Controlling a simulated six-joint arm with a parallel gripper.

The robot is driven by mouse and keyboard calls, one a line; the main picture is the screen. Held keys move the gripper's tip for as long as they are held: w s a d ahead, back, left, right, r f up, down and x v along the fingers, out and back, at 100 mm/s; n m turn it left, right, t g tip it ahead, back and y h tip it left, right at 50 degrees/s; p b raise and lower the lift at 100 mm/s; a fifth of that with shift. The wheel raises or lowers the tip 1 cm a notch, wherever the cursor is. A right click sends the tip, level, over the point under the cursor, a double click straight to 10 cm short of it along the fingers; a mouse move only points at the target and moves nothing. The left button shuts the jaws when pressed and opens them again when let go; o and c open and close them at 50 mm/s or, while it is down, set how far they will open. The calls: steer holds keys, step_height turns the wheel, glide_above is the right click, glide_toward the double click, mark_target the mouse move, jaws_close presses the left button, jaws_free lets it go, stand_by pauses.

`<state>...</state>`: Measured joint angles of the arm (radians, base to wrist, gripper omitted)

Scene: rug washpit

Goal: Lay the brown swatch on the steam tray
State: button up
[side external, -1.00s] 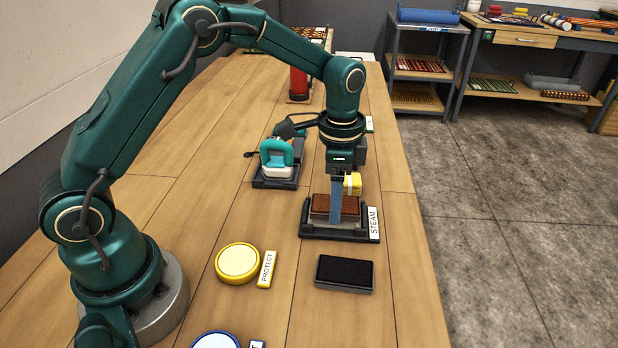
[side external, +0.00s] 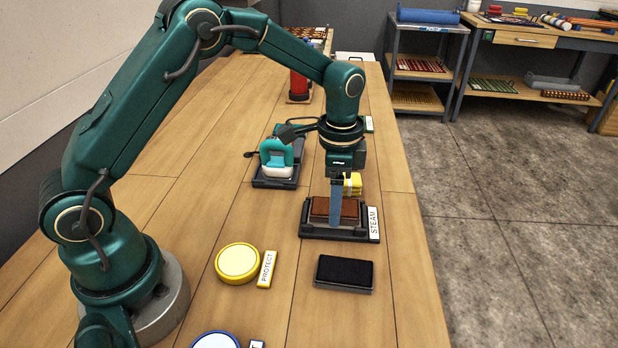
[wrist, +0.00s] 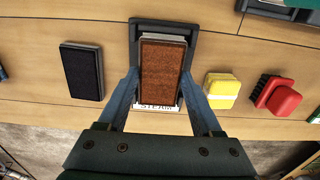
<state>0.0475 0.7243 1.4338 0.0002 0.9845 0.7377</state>
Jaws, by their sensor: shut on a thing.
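The brown swatch (side external: 349,208) is a flat, rectangular brown piece. It also shows in the wrist view (wrist: 163,70), lying lengthwise between my two fingers. My gripper (side external: 335,222) points down with its blue fingers shut on the swatch's sides. The steam tray (side external: 318,233) is a dark tray with a white STEAM label; its far rim shows in the wrist view (wrist: 165,23). The swatch is over the tray, roughly lined up with it, and a paler layer shows at its edge. I cannot tell whether the swatch touches the tray.
A black pad (side external: 345,272) lies in front of the tray. A yellow block (wrist: 222,90) and a red-handled brush (wrist: 277,95) are on the tray's other side. A yellow round dish (side external: 238,262) labelled PROTECT is at left. A teal device (side external: 277,158) stands behind.

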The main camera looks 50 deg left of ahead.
steer(key=shift+f, duration=0.1)
stand_by(0.3)
steer(key=o, duration=1.4)
steer(key=shift+r, duration=3.55)
